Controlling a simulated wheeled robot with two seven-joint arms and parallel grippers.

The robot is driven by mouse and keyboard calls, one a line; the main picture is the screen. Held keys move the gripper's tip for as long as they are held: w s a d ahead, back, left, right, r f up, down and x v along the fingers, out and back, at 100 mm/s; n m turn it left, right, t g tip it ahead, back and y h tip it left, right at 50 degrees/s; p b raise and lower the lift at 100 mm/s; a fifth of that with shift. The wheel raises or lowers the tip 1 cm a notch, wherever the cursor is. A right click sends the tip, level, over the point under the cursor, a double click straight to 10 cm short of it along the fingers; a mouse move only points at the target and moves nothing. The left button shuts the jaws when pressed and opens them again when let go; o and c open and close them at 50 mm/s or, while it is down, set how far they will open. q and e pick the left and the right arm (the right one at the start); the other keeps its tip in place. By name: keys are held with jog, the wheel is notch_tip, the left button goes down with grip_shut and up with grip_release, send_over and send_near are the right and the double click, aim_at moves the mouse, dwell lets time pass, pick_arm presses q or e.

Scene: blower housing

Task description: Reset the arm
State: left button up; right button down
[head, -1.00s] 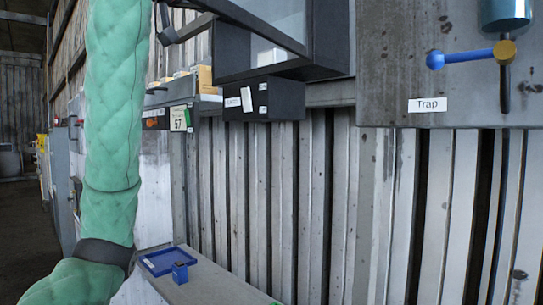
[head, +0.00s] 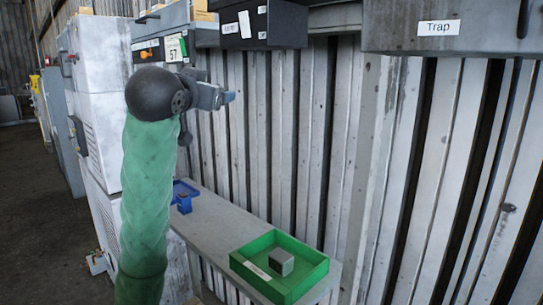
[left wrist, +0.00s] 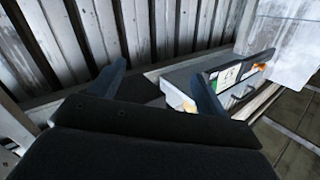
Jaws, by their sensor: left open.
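My left arm, in a green padded sleeve, rises at the left of the head view. Its gripper (head: 226,97) is at the end of a dark wrist, pointing right, in front of the corrugated wall and above the ledge. In the left wrist view the two fingers of the gripper (left wrist: 158,76) stand apart with nothing between them. Beyond them are wall panels and a grey unit with labels (left wrist: 228,76). My right gripper is not in view.
A grey ledge (head: 225,222) along the wall holds a green tray (head: 248,250) with a grey block (head: 281,262) in it. A blue tray (head: 181,186) and small blue block (head: 184,204) are farther back. A box labelled Trap (head: 390,35) and a black box (head: 287,22) overhang the ledge.

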pick_arm(q)
jog(key=s+f+n+g+y, duration=0.1)
jog(key=s+f+g, duration=0.15)
jog(key=f, duration=1.25)
jog(key=s+a+f+g, duration=0.15)
jog(key=s+f, duration=0.25)
jog(key=f, duration=1.1)
jog(key=s+f+n+g+y, duration=0.1)
jog(key=s+f+g, duration=0.15)
jog(key=f, duration=1.25)
jog(key=s+d+f+g+p, duration=0.1)
jog(key=s+f+g, duration=0.7)
jog(key=s+f, duration=2.2)
jog(key=s, duration=0.3)
jog(key=shift+f+n, duration=0.2)
jog(key=shift+n, duration=0.2)
jog(key=shift+d, duration=0.1)
jog(key=shift+s, duration=0.1)
